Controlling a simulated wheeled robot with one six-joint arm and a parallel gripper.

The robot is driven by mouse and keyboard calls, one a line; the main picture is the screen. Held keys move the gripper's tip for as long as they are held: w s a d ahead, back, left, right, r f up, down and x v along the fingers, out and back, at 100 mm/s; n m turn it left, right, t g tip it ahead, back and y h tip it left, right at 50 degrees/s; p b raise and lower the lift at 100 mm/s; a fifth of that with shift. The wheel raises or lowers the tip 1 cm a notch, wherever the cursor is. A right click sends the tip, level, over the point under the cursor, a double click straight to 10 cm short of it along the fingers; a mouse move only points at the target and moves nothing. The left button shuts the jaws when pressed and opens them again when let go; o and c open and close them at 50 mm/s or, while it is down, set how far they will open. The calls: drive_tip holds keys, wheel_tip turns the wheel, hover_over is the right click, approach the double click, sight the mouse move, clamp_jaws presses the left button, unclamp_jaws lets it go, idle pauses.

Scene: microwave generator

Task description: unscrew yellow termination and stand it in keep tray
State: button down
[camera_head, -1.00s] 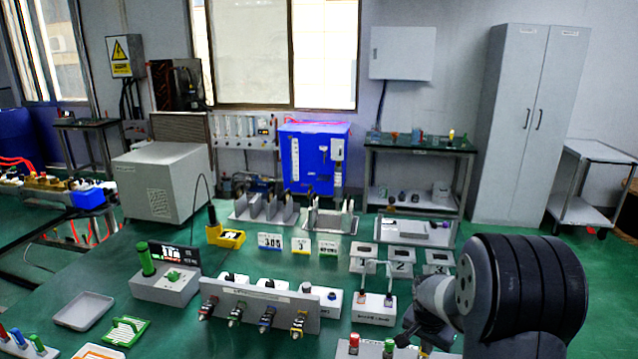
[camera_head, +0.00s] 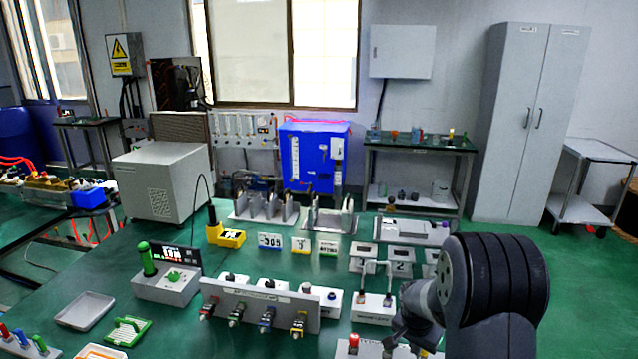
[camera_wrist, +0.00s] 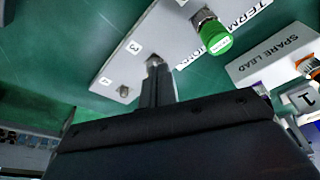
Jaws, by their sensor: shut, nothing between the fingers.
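In the wrist view my gripper (camera_wrist: 156,78) is shut and empty, with its fingertips at the metal stub marked 3 on the grey termination plate (camera_wrist: 165,35). A green termination (camera_wrist: 215,38) sits on a neighbouring stub; the stub marked 4 (camera_wrist: 123,90) is bare. No yellow termination can be made out on this plate. In the head view my gripper (camera_head: 392,342) is low over the plate's front area, its fingertips unclear. A red termination (camera_head: 353,341) stands beside it. A shallow grey tray (camera_head: 85,310) lies empty at left; I cannot tell whether it is the keep tray.
A spare lead block (camera_wrist: 275,52) is close to the plate in the wrist view. In the head view, a panel (camera_head: 258,303) with several colour-banded connectors stands left of my arm, and a grey block with cables (camera_head: 374,308) is just behind my gripper.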

sight(423, 358)
drive_tip(key=shift+f+b, duration=1.5)
drive_tip(key=shift+f, duration=0.25)
drive_tip(key=shift+w+d, duration=0.1)
drive_tip(key=shift+d, duration=0.15)
drive_tip(key=shift+s+d+b, duration=0.4)
drive_tip(key=shift+s+b, duration=0.05)
drive_tip(key=shift+b, duration=0.6)
drive_tip(key=shift+s+d+r+b, duration=0.15)
drive_tip(key=shift+d+b, duration=0.2)
drive_tip(key=shift+b, duration=0.05)
drive_tip(key=shift+s, duration=0.1)
drive_tip(key=shift+s+a, duration=0.1)
drive_tip(key=shift+s, duration=0.15)
wheel_tip(423, 358, up, 6)
drive_tip(key=p, duration=0.3)
